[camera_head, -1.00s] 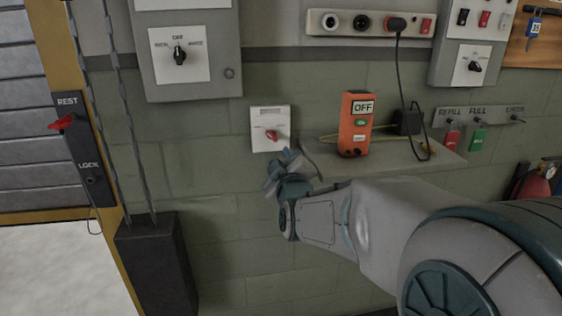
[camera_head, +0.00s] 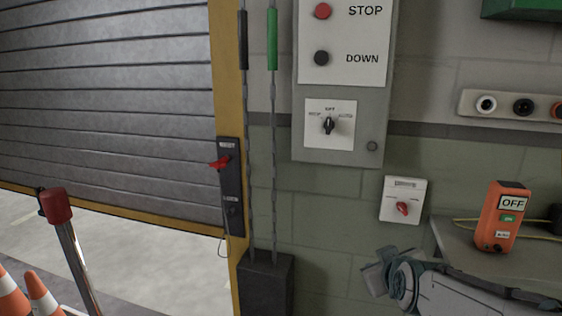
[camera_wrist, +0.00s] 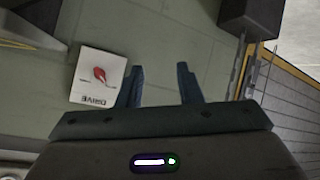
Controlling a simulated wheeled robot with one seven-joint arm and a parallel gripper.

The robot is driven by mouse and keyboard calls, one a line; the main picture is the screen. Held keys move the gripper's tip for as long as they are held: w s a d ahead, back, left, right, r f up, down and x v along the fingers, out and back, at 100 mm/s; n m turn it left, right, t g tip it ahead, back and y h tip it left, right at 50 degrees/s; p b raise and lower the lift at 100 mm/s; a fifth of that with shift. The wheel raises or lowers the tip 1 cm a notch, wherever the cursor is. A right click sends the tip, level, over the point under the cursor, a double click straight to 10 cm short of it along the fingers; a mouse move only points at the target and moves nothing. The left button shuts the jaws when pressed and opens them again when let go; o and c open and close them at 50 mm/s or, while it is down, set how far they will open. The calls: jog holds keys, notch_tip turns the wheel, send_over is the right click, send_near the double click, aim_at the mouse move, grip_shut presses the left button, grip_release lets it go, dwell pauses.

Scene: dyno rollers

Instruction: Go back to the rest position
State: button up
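My gripper (camera_head: 378,272) is at the lower right of the head view, in front of the green block wall and below a white switch plate (camera_head: 402,199) with a red knob. In the wrist view my gripper (camera_wrist: 160,78) shows two dark fingers standing apart with nothing between them. The same switch plate (camera_wrist: 97,76) appears upside down there, left of the fingers, its label reading DRIVE. The gripper is clear of the plate in the head view. Most of my arm is cut off by the lower edge of the head view.
An orange OFF box (camera_head: 502,216) stands on a shelf (camera_head: 465,247) right of the plate. A grey control box (camera_head: 343,80) hangs above. A roller door (camera_head: 110,90), a red-topped post (camera_head: 56,207) and traffic cones (camera_head: 40,297) are at left. A dark block (camera_head: 266,284) stands below the chains.

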jog(key=s+a+r+m+g+p, duration=0.1)
jog(key=s+a+g+p, duration=0.1)
jog(key=s, duration=0.3)
jog(key=s+a+r+m+g+p, duration=0.1)
jog(key=s+a+g+p, duration=0.1)
jog(key=s, duration=0.3)
jog(key=s+a+m+g+y+p, duration=0.1)
jog(key=s+a+g+p, duration=0.1)
jog(key=s, duration=0.4)
jog(key=g+p, duration=0.1)
jog(key=g, duration=0.1)
jog(key=shift+a+r+m+g+p, duration=0.2)
jog(key=shift+r+m+g+p, duration=0.1)
jog(key=shift+r+p, duration=0.1)
